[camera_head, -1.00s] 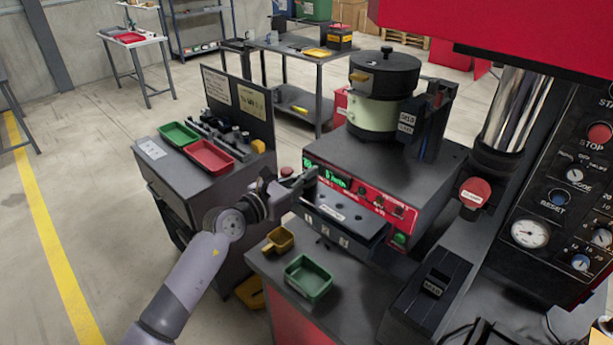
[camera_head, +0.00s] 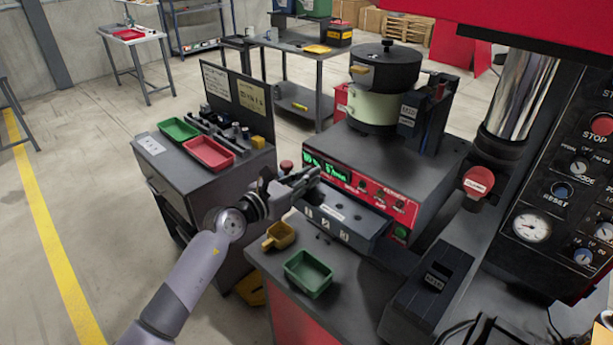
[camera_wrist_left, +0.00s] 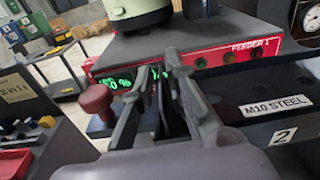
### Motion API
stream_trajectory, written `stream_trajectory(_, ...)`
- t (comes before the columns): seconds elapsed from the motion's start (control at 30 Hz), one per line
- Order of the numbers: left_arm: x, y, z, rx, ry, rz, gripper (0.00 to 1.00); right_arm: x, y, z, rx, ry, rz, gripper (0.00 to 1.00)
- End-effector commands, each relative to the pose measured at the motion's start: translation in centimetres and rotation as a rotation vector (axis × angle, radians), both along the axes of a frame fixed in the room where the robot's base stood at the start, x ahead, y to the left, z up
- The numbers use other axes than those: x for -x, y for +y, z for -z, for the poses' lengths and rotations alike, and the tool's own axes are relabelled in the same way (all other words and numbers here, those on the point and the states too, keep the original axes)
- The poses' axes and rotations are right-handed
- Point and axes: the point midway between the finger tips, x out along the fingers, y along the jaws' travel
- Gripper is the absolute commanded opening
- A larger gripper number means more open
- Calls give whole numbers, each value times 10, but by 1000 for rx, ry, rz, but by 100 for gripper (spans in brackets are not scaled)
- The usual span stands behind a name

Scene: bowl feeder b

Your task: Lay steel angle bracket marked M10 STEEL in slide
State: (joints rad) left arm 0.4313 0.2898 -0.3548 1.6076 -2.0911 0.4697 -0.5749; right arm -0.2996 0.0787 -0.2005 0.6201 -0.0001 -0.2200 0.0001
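My left gripper (camera_head: 315,178) is in front of the feeder's green display, just left of and above a dark plate (camera_head: 352,228). In the left wrist view its two fingers (camera_wrist_left: 156,72) are apart, with the display showing through the gap. The dark plate (camera_wrist_left: 262,88) has holes, a white label reading M10 STEEL (camera_wrist_left: 276,106) and a tag with the number 2. I cannot pick out a separate steel angle bracket in or near the fingers. Which part is the slide, I cannot tell for certain.
The feeder with its bowl (camera_head: 375,108) stands behind the plate. A red knob (camera_wrist_left: 97,100) is close left of the fingers. A green tray (camera_head: 308,274) and a yellow scoop (camera_head: 279,236) are in front. A red tray (camera_head: 209,153) is on the left cabinet. The press is at right.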

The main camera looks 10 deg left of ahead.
Motion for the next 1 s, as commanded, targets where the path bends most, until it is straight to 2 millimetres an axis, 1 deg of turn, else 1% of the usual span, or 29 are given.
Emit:
stream_trajectory(0.03, 0, 0, 0, -1, 1, 0, 19, 0, -1, 0, 1, 0, 0, 40)
stream_trajectory(0.17, 0, 0, 1, -1, 2, 0, 28, 0, -2, 0, 2, 1, -1, 40)
stream_trajectory(0.47, 1, 0, 3, -4, 4, 0, 28, 1, -5, 0, 5, 1, -1, 40)
stream_trajectory(0.57, 5, 4, 2, -5, 3, 0, 28, 1, -4, 0, 4, 1, -1, 40)
stream_trajectory(0.67, 16, 13, 2, -4, 4, 0, 28, 0, -3, 0, 3, 0, -1, 40)
stream_trajectory(1.0, 73, 55, -2, -5, 4, 0, 28, 0, -1, 0, 2, 1, 0, 40)
